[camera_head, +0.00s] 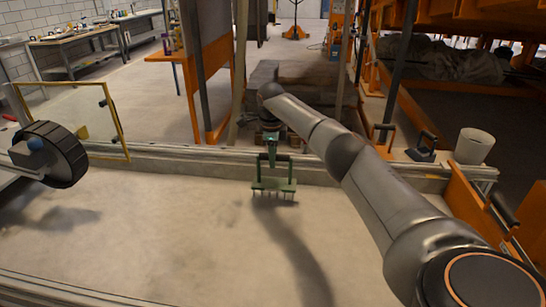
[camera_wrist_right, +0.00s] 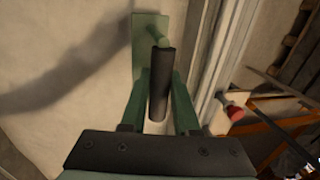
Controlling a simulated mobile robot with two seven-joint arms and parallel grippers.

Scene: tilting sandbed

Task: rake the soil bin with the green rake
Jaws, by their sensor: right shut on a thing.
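The green rake (camera_head: 273,185) hangs upright below my right gripper (camera_head: 271,148), near the far wall of the soil bin (camera_head: 150,235). Its short tines point down at the pale soil; I cannot tell whether they touch it. My right gripper is shut on the rake. In the right wrist view the black handle (camera_wrist_right: 160,85) stands between two green uprights, with a flat green part of the rake (camera_wrist_right: 150,40) beyond over the soil. My left gripper is not in view.
A dark ribbed wheel (camera_head: 48,153) with a blue hub overhangs the bin's left side. A yellow-framed clear panel (camera_head: 85,115) stands behind it. A white bucket (camera_head: 473,146) and orange panels (camera_head: 480,210) are at the right. The bin's middle soil is clear.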

